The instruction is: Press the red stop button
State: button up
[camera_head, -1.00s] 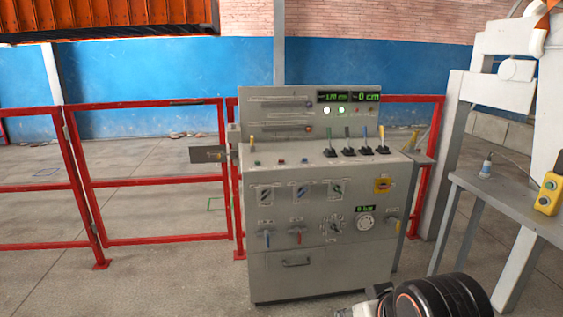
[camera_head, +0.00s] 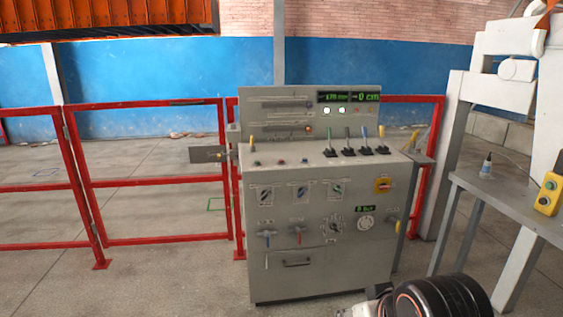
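A grey control panel (camera_head: 320,225) stands in the middle of the view. A small red button (camera_head: 281,162) sits on the sloped top, left of the levers. I cannot tell which of these is the stop button. A dark, rounded part of my arm shows at the bottom edge, right of the panel's foot, apart from the yellow plate. My gripper's fingers do not show.
Several levers (camera_head: 350,148) stand up from the panel's top. Red railings (camera_head: 150,182) run behind and to the left. A grey table (camera_head: 500,195) at the right bears a small bottle (camera_head: 487,166) and a yellow control box (camera_head: 548,193). The floor at front left is clear.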

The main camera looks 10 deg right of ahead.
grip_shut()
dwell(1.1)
